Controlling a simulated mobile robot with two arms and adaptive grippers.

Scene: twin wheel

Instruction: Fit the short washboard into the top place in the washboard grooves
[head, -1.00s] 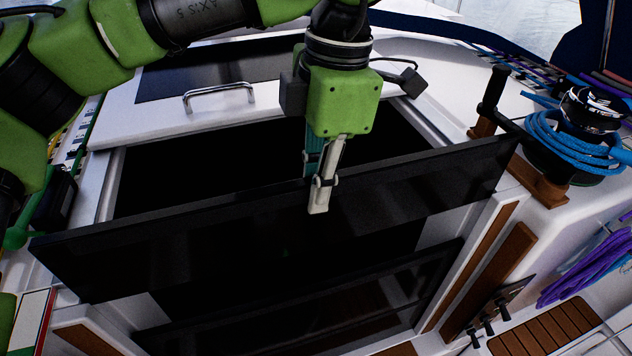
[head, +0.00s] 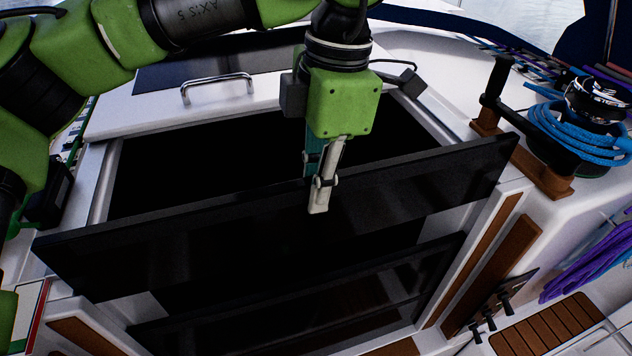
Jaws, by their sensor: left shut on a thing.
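The short washboard is a long dark, glossy board (head: 230,235) in the head view. My left gripper (head: 322,200) is shut on its upper edge, a little right of its middle. The board spans the companionway opening, with its left end lower in the picture than its right. The washboard grooves are in the white frame (head: 480,235) at the sides of the opening; the board hides much of them. Another dark board (head: 310,310) stands lower in the opening, and a gap shows between the two. I cannot tell whether the held board touches the frame. My right gripper is not in view.
A white sliding hatch with a metal handle (head: 217,87) lies behind the opening. A winch with blue rope (head: 580,130) and a black-handled crank (head: 495,90) stand at the right, near the board's right end. Purple rope (head: 590,260) hangs at the lower right.

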